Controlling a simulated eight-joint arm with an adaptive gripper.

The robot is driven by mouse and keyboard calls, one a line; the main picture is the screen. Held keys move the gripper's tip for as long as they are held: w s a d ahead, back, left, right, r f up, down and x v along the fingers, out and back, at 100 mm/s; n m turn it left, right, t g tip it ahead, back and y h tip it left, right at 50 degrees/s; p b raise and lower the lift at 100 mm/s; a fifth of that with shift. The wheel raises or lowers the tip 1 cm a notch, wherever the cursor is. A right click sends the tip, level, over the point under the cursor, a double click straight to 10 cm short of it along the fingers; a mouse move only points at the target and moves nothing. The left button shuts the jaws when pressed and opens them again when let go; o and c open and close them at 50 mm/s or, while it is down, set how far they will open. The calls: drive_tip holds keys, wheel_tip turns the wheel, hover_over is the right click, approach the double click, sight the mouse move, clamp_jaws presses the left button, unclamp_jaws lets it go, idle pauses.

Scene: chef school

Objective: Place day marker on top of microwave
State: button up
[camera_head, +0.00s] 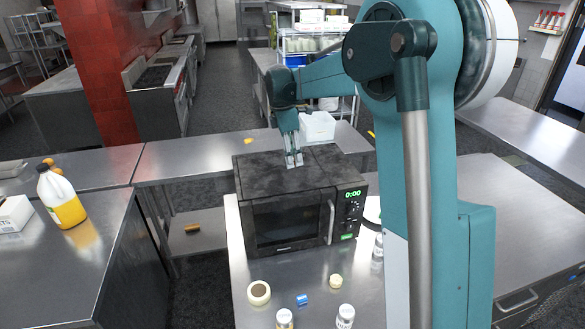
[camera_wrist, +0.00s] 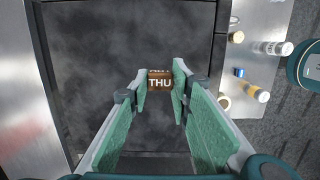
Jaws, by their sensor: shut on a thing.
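The day marker (camera_wrist: 160,82) is a small brown block with "THU" in white letters, seen in the wrist view. My gripper (camera_wrist: 160,88) is shut on it, with one green-padded finger on each side. The black microwave (camera_head: 282,222) stands on a steel table in the head view, its clock reading 0:00. Its dark, smudged top fills the middle of the wrist view (camera_wrist: 110,60) behind the marker. In the head view my gripper (camera_head: 294,160) is over the microwave top. I cannot make out the marker there, nor tell whether it touches the top.
The microwave top around my gripper is bare. In front of the microwave lie a tape roll (camera_head: 259,293), a small blue item (camera_head: 302,299), a pale round item (camera_head: 336,281) and small bottles (camera_head: 345,317). A white bin (camera_head: 317,127) stands behind. A juice jug (camera_head: 60,198) is on the left counter.

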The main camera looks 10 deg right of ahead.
sight(292, 176)
drive_tip(key=shift+f, duration=0.25)
drive_tip(key=shift+f, duration=2)
drive_tip(key=shift+f, duration=0.15)
drive_tip(key=o, duration=0.8)
drive_tip(key=shift+c, duration=0.2)
wheel_tip(292, 176, up, 12)
drive_tip(key=a, duration=0.1)
drive_tip(key=shift+a, duration=0.4)
